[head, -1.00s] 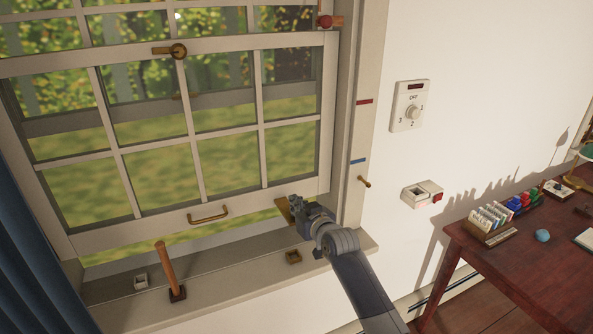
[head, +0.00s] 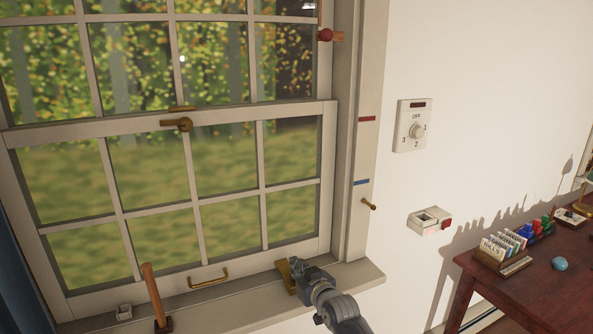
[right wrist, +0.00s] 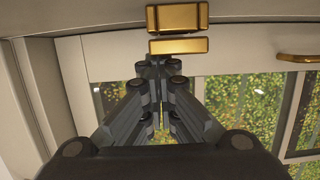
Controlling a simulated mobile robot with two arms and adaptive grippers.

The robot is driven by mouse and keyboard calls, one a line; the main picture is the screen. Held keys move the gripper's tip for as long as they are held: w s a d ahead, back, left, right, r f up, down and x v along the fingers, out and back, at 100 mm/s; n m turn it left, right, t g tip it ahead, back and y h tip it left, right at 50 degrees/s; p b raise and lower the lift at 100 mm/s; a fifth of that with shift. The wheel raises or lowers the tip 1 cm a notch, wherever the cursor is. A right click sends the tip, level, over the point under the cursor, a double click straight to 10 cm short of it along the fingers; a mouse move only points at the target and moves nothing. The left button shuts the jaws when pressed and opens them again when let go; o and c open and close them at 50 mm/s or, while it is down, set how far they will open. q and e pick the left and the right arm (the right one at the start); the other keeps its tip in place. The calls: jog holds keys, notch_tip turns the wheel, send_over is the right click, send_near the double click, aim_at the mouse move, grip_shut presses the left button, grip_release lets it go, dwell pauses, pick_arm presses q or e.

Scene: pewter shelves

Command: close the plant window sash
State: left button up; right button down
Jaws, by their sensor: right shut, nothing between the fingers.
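The pale lower window sash (head: 190,200) is down, its bottom rail (head: 240,268) at the sill, with no clear gap visible beneath it. A brass pull (head: 208,279) sits on the rail, and a brass latch (head: 182,124) on its top rail. My right gripper (head: 297,264) is shut and empty at the rail's right end, beside a brass plate (head: 287,277). In the right wrist view its fingers (right wrist: 157,62) meet just below a brass bar (right wrist: 178,46); contact is unclear. The pull also shows there (right wrist: 297,57). My left gripper is out of view.
A wall dial (head: 414,126) and small box (head: 430,219) are to the right, above a dark red desk (head: 520,290).

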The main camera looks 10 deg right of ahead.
jog(key=shift+s+f, duration=0.1)
jog(key=shift+f, duration=0.1)
